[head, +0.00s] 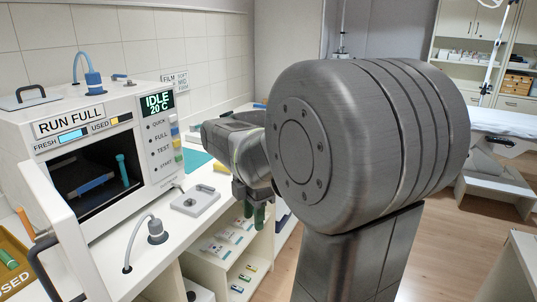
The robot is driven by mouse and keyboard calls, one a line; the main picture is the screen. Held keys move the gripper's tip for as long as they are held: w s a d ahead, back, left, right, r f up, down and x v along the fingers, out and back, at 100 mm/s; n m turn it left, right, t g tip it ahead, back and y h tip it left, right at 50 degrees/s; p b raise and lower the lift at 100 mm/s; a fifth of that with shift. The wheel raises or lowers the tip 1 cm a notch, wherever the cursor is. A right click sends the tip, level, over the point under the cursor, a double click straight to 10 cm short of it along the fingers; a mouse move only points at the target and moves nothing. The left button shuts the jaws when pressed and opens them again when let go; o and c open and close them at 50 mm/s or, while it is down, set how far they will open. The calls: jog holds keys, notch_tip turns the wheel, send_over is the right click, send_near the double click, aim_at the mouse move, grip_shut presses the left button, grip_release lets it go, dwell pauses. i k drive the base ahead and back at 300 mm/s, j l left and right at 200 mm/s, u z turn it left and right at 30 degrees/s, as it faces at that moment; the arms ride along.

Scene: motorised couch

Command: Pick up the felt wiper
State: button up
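My gripper (254,212) shows at the middle of the head view, beyond my large grey arm link. It points down near the front edge of the white counter, above the open shelves. Two dark green pieces show at its lower end; I cannot tell whether they are its fingertips or something held. I cannot tell whether it is open or shut. I cannot surely identify the felt wiper. A small yellow block (222,168) lies on the counter left of the gripper, and a teal flat piece (197,159) lies behind it. My arm hides part of the counter.
A white machine (100,125) with an open door (60,215) stands at the left, its screen reading IDLE 20 C. A grey plate (195,200) and a tap-like fitting (156,232) are on the counter (112,252). A yellow USED bin (14,265) is at lower left.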

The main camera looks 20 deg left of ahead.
aim_at(217, 167)
jog(key=i+u, duration=0.2)
jog(key=i, duration=0.25)
jog(key=i+l+u, duration=0.25)
jog(key=i, duration=0.2)
jog(key=i+l+u, duration=0.2)
jog(key=i, duration=0.25)
jog(key=i+j+u, duration=0.25)
jog(key=i, duration=0.15)
jog(key=i+u, duration=0.2)
jog(key=i, duration=0.2)
